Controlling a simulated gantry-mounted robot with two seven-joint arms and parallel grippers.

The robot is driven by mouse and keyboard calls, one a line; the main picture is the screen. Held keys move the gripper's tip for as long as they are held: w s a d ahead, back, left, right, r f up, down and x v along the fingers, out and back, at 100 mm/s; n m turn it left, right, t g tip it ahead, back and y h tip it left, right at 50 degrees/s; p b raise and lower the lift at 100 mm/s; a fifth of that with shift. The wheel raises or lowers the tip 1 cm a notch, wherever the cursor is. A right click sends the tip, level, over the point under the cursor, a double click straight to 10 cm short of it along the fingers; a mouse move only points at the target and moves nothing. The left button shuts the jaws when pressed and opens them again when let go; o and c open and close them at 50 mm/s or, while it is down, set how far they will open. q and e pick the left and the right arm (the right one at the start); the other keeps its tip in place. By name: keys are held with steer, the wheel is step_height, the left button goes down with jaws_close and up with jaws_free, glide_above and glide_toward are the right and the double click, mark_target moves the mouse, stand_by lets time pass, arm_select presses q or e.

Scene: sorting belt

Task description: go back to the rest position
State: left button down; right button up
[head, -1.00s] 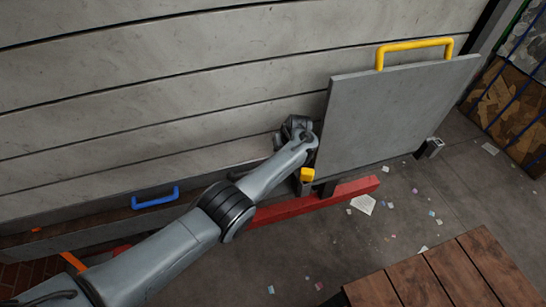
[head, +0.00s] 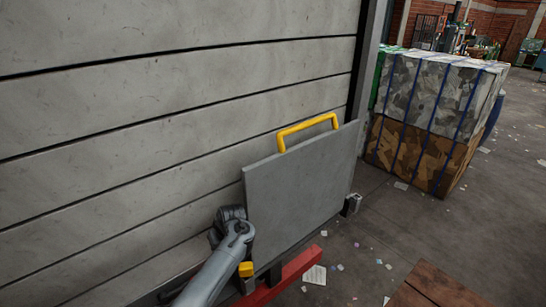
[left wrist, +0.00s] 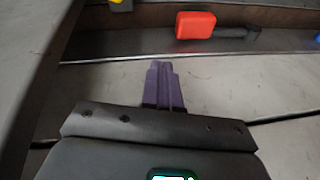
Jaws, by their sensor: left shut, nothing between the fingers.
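My left arm comes in at the bottom of the head view, and its wrist end sits at the left edge of an upright grey panel (head: 300,195) with a yellow handle (head: 306,127) on top. The left gripper's fingers cannot be made out in the head view. In the left wrist view the purple fingers of my left gripper (left wrist: 163,70) are together with nothing between them, over a grey surface. My right gripper is in neither view.
A red object (left wrist: 196,25) with a dark bar lies beyond the fingers, near a yellow part (left wrist: 122,5). A red beam (head: 292,272) runs below the panel. Strapped bales (head: 430,110) stand at right. A wooden top (head: 445,290) is at lower right.

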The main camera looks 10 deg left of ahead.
arm_select(q)
steer(key=s+a+f+g+p, duration=0.1)
steer(key=s+f+g, duration=0.2)
steer(key=s+f, duration=0.95)
steer(key=s+f+m+g+h+p, duration=0.1)
steer(key=s+f+p, duration=0.1)
steer(key=s+f, duration=0.8)
steer(key=s+f+m+g+p, duration=0.15)
steer(key=s+f, duration=0.45)
steer(key=s, duration=0.8)
steer(key=s+d+r+m+t+h+p, duration=0.2)
steer(key=s+d+r+t+p, duration=0.1)
steer(key=s+r, duration=0.6)
steer(key=w+d+r+m+t, duration=0.1)
steer(key=d+r+m+t, duration=0.1)
steer(key=r, duration=1)
steer(key=w+d+r+m+t+h, duration=0.1)
steer(key=r+m+t, duration=0.1)
steer(key=r, duration=1)
steer(key=shift+w+d+r+m+t+p, duration=0.3)
steer(key=shift+d+m+t+p, duration=0.1)
steer(key=shift+m, duration=0.35)
